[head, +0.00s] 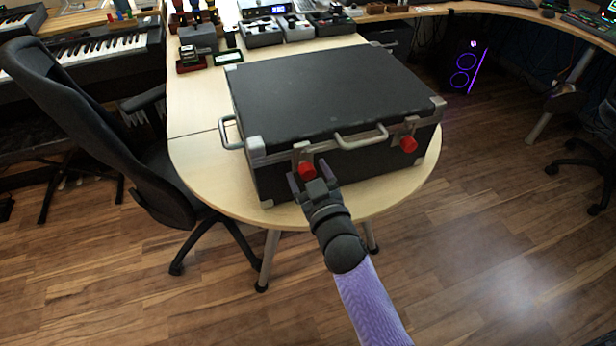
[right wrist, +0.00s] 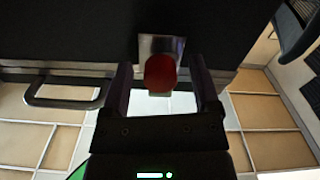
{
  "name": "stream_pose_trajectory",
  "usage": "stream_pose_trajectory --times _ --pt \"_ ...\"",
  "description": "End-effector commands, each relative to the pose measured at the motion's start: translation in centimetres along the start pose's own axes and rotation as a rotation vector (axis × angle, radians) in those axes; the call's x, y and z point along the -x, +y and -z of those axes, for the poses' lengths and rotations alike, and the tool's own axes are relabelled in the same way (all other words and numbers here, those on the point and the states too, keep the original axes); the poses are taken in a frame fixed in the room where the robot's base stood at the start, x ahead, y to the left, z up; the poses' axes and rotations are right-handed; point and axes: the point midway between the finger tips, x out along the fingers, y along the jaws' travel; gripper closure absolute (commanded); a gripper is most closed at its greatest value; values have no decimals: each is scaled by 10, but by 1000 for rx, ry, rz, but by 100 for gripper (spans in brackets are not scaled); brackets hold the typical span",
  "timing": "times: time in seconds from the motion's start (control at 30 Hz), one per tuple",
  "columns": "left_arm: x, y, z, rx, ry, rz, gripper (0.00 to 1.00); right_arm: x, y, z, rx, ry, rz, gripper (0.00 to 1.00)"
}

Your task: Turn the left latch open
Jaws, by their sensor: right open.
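A black case (head: 325,92) with metal corners lies closed on the rounded end of the wooden table. Its front carries two latches with red knobs: the left latch (head: 307,171) and the right latch (head: 408,144). My right gripper (head: 308,180) is at the left latch, with its fingers open. In the right wrist view, the red knob (right wrist: 160,72) on its metal plate sits between the two open fingers (right wrist: 163,92). I cannot tell whether either finger touches it. My left gripper is not in view.
A metal handle (head: 361,137) sits between the latches, and another handle (head: 229,132) is on the case's left side. The table (head: 196,165) has bare room left of the case. An office chair (head: 105,135) stands at the left. Small devices (head: 262,33) stand behind the case.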

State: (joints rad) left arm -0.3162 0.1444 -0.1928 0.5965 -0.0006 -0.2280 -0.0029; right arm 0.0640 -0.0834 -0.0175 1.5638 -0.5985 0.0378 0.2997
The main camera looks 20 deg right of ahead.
Motion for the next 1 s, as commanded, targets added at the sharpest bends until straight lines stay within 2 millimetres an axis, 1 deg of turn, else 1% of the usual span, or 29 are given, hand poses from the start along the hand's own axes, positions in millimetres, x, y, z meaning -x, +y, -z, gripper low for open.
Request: stream_pose_trajectory --times 0.23,0.27,0.3,0.37,0.4,0.57,0.6,0.63,0.87,1.0 --pt "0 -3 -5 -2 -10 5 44 -2 0 0 0 -1 0 21" --pt "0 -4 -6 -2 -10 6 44 -2 0 0 0 -1 0 24" --pt "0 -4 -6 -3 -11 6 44 -2 0 0 0 -1 0 32" --pt "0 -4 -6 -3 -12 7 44 -2 0 0 0 -1 0 45" --pt "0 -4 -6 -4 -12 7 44 -2 0 0 0 -1 0 53" --pt "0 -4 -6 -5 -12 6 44 -2 1 0 0 -1 -1 87" --pt "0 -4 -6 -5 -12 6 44 -2 1 0 0 -1 -1 96" --pt "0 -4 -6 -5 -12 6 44 -2 1 0 0 -1 -1 100" --pt "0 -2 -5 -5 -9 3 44 -2 1 0 13 -1 -2 100" --pt "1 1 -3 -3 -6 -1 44 -2 2 1 58 -1 -3 100"
